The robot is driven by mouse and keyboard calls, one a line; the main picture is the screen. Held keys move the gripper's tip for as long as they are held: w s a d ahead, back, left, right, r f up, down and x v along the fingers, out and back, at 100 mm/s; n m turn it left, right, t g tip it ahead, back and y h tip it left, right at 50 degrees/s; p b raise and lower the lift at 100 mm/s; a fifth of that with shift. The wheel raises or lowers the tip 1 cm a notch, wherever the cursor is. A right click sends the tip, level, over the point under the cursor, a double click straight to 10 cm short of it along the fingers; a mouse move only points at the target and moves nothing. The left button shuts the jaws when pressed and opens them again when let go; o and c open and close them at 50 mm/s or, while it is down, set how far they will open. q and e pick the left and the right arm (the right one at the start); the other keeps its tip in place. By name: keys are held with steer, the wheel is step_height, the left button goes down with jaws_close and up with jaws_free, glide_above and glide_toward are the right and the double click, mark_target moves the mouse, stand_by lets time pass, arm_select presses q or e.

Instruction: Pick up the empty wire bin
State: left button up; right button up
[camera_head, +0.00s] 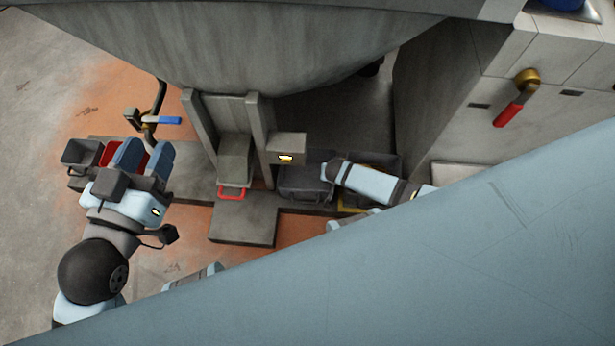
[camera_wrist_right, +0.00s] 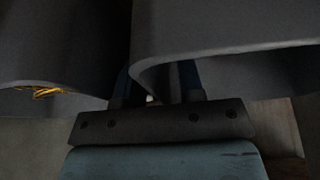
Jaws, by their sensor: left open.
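A dark grey bin (camera_head: 304,186) stands on the low plinth in the middle of the head view. A second dark bin (camera_head: 388,163) beside it is partly covered by my right arm. In the right wrist view, two dark curved walls show close up: a left bin (camera_wrist_right: 60,45) with some orange-yellow wire (camera_wrist_right: 48,92) at its edge, and a right bin (camera_wrist_right: 230,25) whose inside is hidden. My right gripper (camera_wrist_right: 158,88) is right at these walls, its fingertips hidden behind them. My left gripper (camera_head: 140,158) is open at the left, far from the dark bins.
A grey bin (camera_head: 80,152) and a red thing (camera_head: 111,152) lie close to my left gripper. Grey posts, a red-handled grey box (camera_head: 234,165) and a blue-handled lever (camera_head: 163,120) stand under the large grey vessel (camera_head: 240,50). A red-handled valve (camera_head: 510,112) is at the upper right.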

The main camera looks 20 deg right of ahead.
steer(key=shift+c, duration=0.4)
jaws_close()
steer(key=shift+s, duration=0.1)
stand_by(1.0)
